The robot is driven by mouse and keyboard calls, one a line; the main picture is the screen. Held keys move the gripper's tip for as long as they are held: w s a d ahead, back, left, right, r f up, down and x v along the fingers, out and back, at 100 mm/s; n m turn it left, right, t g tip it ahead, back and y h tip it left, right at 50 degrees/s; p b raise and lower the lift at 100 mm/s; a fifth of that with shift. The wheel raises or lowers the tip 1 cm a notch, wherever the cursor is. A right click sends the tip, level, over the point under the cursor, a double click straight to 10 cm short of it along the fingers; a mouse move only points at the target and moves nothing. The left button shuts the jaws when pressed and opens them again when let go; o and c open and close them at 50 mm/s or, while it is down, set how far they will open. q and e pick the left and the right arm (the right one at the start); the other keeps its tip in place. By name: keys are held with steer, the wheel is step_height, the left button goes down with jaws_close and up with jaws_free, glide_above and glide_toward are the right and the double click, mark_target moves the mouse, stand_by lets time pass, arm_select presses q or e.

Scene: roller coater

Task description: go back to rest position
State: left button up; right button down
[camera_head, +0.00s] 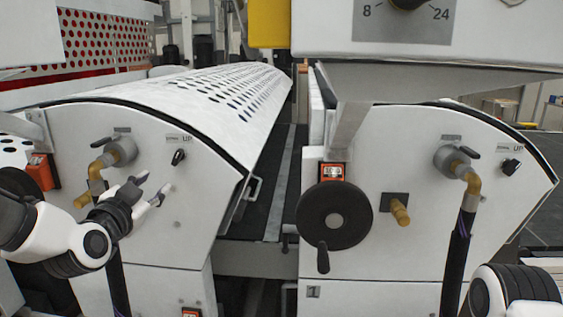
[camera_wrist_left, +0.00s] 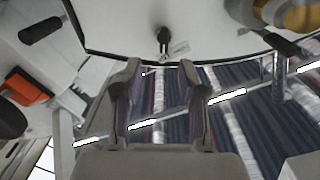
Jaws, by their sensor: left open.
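My left gripper (camera_head: 152,187) is in front of the left white machine panel (camera_head: 205,205), with its two fingers apart and nothing between them. It stands below and left of the small black switch (camera_head: 178,157) marked UP, apart from it. In the left wrist view the open gripper (camera_wrist_left: 163,80) shows both fingers spread, with the black switch (camera_wrist_left: 164,40) beyond them. My right arm shows at the lower right corner of the head view; its gripper is out of view.
A brass valve with hose (camera_head: 118,153) is beside my left gripper. A black handwheel (camera_head: 334,216) and a second brass elbow with hose (camera_head: 466,175) stick out from the right machine (camera_head: 400,245). A perforated white cover (camera_head: 215,100) lies behind. A dark gap separates the machines.

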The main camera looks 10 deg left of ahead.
arm_select(q)
steer(key=s+d+f+m+g, duration=0.1)
steer(key=s+d+f+g, duration=0.15)
steer(key=f, duration=0.95)
steer(key=s+d+f+g+h, duration=0.1)
steer(key=s+f+g, duration=0.15)
steer(key=f, duration=0.95)
steer(key=s+d+f+m+g, duration=0.15)
steer(key=f+g, duration=0.25)
steer(key=f, duration=0.8)
steer(key=s+d+f+n+g, duration=0.1)
steer(key=s+f+n+g, duration=0.1)
steer(key=s+f, duration=0.3)
steer(key=s+d+f+n+g, duration=0.1)
steer(key=s+f+n+g, duration=0.2)
steer(key=s, duration=1)
steer(key=s+d+f+n+g, duration=0.2)
steer(key=s+f+n+g, duration=0.1)
steer(key=s+f, duration=0.5)
steer(key=shift+s+f+g, duration=0.15)
steer(key=shift+s+g, duration=0.25)
steer(key=shift+w+n, duration=0.1)
steer(key=shift+n, duration=0.15)
